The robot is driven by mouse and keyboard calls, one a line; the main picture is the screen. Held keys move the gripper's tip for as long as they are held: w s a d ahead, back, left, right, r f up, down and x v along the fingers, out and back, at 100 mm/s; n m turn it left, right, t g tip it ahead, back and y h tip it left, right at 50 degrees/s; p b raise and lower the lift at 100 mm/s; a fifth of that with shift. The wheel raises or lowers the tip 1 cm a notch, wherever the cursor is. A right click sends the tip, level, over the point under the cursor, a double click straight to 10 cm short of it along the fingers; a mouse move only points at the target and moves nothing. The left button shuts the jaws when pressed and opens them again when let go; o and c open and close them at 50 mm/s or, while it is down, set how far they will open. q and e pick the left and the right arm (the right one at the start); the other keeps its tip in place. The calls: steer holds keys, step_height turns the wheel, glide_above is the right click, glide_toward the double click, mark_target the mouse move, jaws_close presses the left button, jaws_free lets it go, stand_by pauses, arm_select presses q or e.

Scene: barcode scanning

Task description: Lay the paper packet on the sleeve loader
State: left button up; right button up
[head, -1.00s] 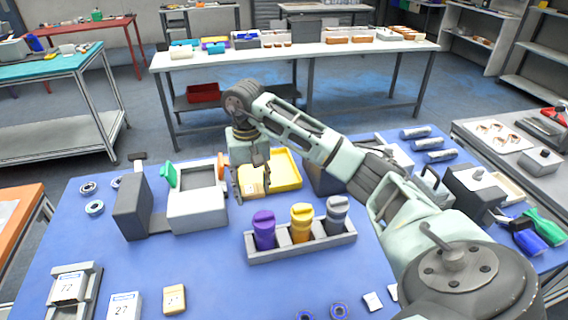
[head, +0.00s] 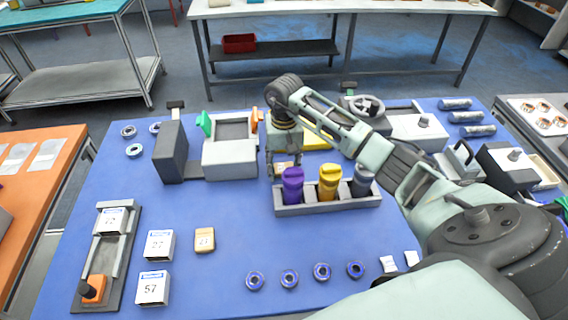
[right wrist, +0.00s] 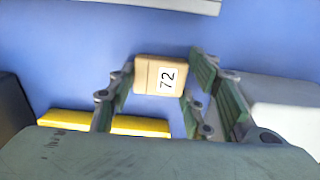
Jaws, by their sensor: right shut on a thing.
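My right gripper (head: 284,158) is shut on a tan paper packet (right wrist: 160,76) labelled 72 and holds it behind the bottle rack. In the right wrist view the packet sits between the green-padded fingers, with blue table beyond it. In the head view the packet (head: 285,169) is mostly hidden by the gripper and the purple bottle. What looks like the sleeve loader, a grey tray (head: 106,253) with an orange handle, lies at the front left. A white sleeve (head: 111,219) marked 72 sits in its far end. My left gripper is not in view.
White sleeves 27 (head: 159,245) and 57 (head: 152,288) and a tan packet 27 (head: 204,240) lie right of the loader. The bottle rack (head: 330,205) stands before my gripper. A grey machine (head: 229,161) is to its left. Several rings lie in front.

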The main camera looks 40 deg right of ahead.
steer(key=o, duration=1.2)
